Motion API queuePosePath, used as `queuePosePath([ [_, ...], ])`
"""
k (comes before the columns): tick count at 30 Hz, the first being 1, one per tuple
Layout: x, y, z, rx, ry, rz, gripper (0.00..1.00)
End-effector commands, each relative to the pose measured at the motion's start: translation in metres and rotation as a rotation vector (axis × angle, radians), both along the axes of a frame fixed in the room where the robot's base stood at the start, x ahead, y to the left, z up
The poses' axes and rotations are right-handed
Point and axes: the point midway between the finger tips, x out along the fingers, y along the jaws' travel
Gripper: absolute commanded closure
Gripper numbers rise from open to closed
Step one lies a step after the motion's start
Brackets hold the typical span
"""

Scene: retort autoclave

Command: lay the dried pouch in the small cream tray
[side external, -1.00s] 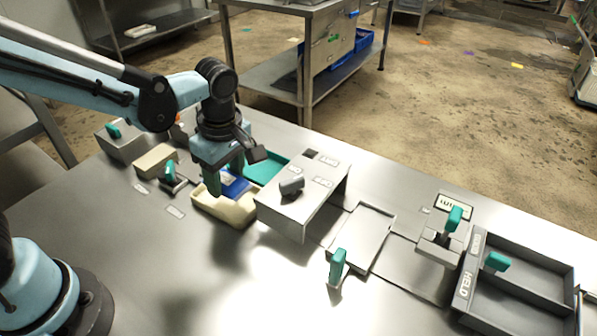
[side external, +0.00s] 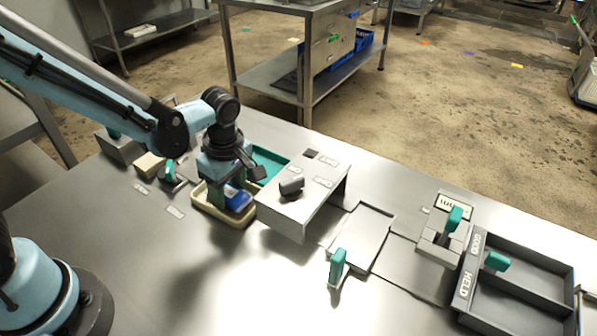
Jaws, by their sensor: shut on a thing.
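The small cream tray (side external: 211,213) stands on the metal bench left of the middle, and its inside looks dark. The blue pouch (side external: 239,199) is inside the tray's outline, towards its right side. My gripper (side external: 229,189) points down over the tray and is shut on the pouch. The fingers hide part of the pouch and the tray's far side. I cannot tell whether the pouch touches the tray floor.
A grey box-shaped stand (side external: 310,197) with a dark handle is close right of the tray. A teal tray (side external: 268,163) lies behind. A cream block (side external: 150,166) and a teal-handled tool (side external: 171,174) are left. The front bench is clear.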

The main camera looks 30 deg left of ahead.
Motion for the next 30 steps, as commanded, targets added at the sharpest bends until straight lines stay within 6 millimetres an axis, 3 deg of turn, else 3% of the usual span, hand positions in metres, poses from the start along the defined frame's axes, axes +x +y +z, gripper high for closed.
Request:
queuePosePath([
  [1,0.000,0.000,-0.002,0.000,0.000,0.000,0.78],
  [2,0.000,0.000,-0.002,0.000,0.000,0.000,0.45],
  [4,0.000,0.000,-0.001,0.000,0.000,0.000,0.37],
  [17,0.000,-0.001,0.008,0.000,0.000,0.000,0.37],
  [30,0.000,-0.009,0.074,0.000,0.000,-0.001,0.37],
])
